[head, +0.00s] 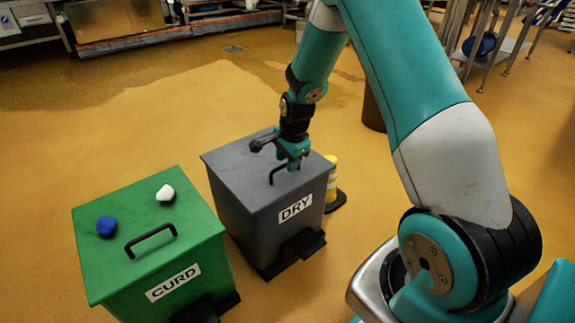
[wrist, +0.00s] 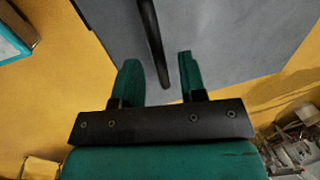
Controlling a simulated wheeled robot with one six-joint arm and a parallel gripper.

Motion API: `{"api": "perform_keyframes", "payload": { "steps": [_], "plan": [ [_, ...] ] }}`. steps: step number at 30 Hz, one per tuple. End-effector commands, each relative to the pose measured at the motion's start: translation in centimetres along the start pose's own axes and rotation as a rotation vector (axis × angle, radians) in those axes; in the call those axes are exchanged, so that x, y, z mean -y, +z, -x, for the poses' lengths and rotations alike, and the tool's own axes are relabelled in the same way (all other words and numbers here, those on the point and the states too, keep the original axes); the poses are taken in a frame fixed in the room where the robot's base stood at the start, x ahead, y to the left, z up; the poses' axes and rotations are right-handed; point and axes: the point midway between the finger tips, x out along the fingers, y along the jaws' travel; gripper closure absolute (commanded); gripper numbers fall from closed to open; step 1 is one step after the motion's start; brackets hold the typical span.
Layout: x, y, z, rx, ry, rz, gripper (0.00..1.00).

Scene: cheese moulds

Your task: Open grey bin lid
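The grey bin (head: 262,215) is labelled DRY and stands right of the green bin. Its lid (head: 235,165) is shut, with a dark handle (head: 277,174) on top. My gripper (head: 292,165) is over the lid at the handle. In the wrist view the handle (wrist: 152,45) runs between the two green fingers (wrist: 158,75), with a gap on each side, so my gripper is open. The grey lid (wrist: 235,35) fills the upper part of that view. Whether the fingers reach below the handle's bar cannot be told.
The green bin (head: 150,235) labelled CURD stands at left, its lid shut, with a blue lump (head: 106,227) and a white lump (head: 165,193) on it. A yellow-and-white post (head: 331,180) stands just behind the grey bin. Open floor lies behind the bins.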

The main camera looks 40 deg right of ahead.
Motion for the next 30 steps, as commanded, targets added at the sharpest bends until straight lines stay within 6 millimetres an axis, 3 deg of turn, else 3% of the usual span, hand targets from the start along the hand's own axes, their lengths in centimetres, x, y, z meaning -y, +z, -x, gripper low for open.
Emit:
{"api": "perform_keyframes", "payload": {
  "steps": [10, 15, 23, 30],
  "plan": [
    [0.0, 0.0, -0.3, 0.000, 0.000, 0.000, 0.64],
    [0.0, 0.0, -0.3, 0.000, 0.000, 0.000, 1.00],
    [0.1, 0.0, -0.1, 0.000, 0.004, 0.001, 1.00],
    [1.0, 0.2, 1.8, 0.000, 0.057, 0.005, 1.00]
  ]
}}
